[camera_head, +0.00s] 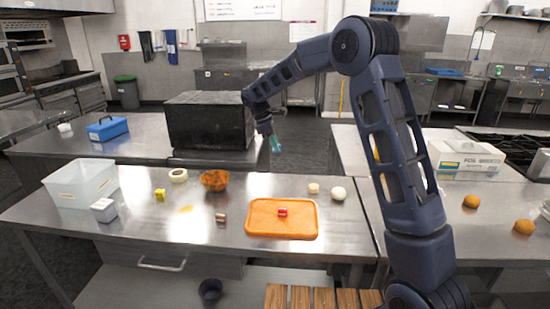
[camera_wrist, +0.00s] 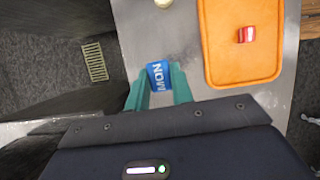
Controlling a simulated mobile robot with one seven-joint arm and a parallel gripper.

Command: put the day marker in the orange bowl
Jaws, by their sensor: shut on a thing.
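The day marker (camera_wrist: 158,72) is a small blue block with white letters that look like MON upside down. In the wrist view it sits between the teal fingers of my gripper (camera_wrist: 158,88), which is shut on it. In the head view my gripper (camera_head: 275,144) hangs in the air beyond the far edge of the front counter, right of the black box; the marker is hard to make out there. The orange bowl (camera_head: 214,180) stands on the counter, left of and below my gripper in the picture. The wrist view does not show the bowl.
An orange tray (camera_head: 256,226) with a red block (camera_head: 283,212) lies on the steel counter (camera_head: 170,240). Left of the bowl are a clear bin (camera_head: 80,189), a white block and small items. A large black box (camera_head: 208,125) stands behind. A white ball (camera_head: 338,193) is at right.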

